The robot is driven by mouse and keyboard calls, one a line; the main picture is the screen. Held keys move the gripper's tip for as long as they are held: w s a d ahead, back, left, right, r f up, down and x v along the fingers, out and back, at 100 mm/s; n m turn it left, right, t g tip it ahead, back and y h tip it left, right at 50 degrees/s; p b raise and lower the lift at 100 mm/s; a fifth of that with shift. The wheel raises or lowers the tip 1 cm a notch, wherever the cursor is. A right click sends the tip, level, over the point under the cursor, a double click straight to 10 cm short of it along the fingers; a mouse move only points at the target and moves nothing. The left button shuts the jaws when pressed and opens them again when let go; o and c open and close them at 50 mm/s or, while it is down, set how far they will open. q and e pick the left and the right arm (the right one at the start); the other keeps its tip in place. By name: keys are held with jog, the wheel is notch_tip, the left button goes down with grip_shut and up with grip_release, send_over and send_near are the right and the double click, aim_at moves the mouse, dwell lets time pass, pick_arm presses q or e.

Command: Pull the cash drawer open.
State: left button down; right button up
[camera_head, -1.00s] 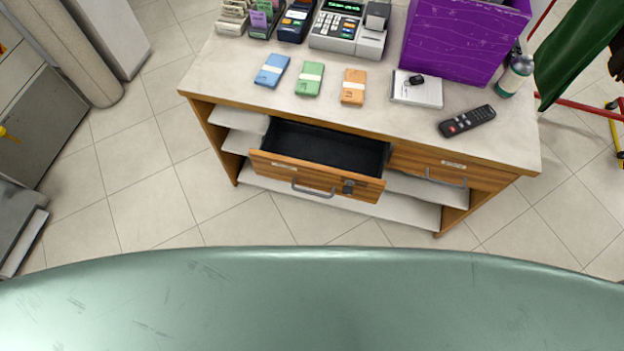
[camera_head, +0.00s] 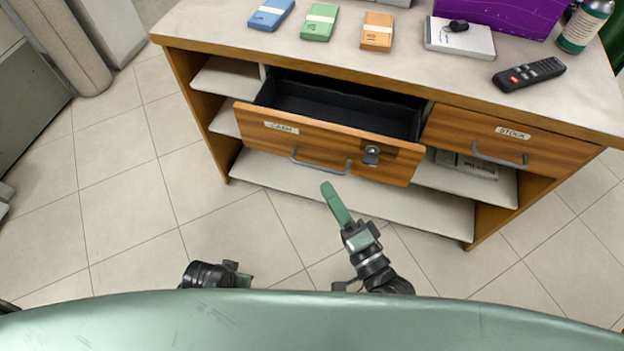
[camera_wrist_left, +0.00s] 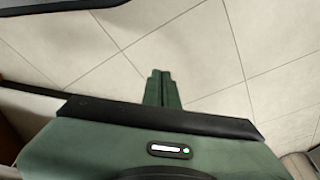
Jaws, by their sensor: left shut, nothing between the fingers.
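The cash drawer (camera_head: 270,140), a wooden front labelled CASH with a grey bar handle (camera_head: 321,166) and a lock (camera_head: 371,155), stands pulled out from the counter. Its black inside shows and looks empty. My right gripper (camera_head: 334,197) is just in front of and below the drawer front, apart from the handle in the picture; its fingers overlap as one green shape. My left gripper (camera_wrist_left: 162,88) is shut and empty above the tiled floor in the left wrist view. In the head view only part of my left arm shows, low at the left of the right gripper.
The wooden counter (camera_head: 400,60) has a closed STOCK drawer (camera_head: 500,140) at the right and open shelves below. Banknote bundles, a notepad with a key fob, a remote (camera_head: 529,74) and a bottle (camera_head: 584,25) lie or stand on top. The tiled floor (camera_head: 130,200) in front is clear.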

aim_at(312, 164)
jog(key=shift+m+y, duration=0.3)
jog(key=x, duration=0.4)
jog(key=r+x, duration=0.1)
jog(key=x, duration=0.2)
jog(key=shift+w+a+r, duration=0.25)
jog(key=shift+a, duration=0.05)
pick_arm(q)
jog(key=shift+w+r, duration=0.2)
jog(key=shift+r, duration=0.4)
pick_arm(e)
grip_shut()
dwell(0.4)
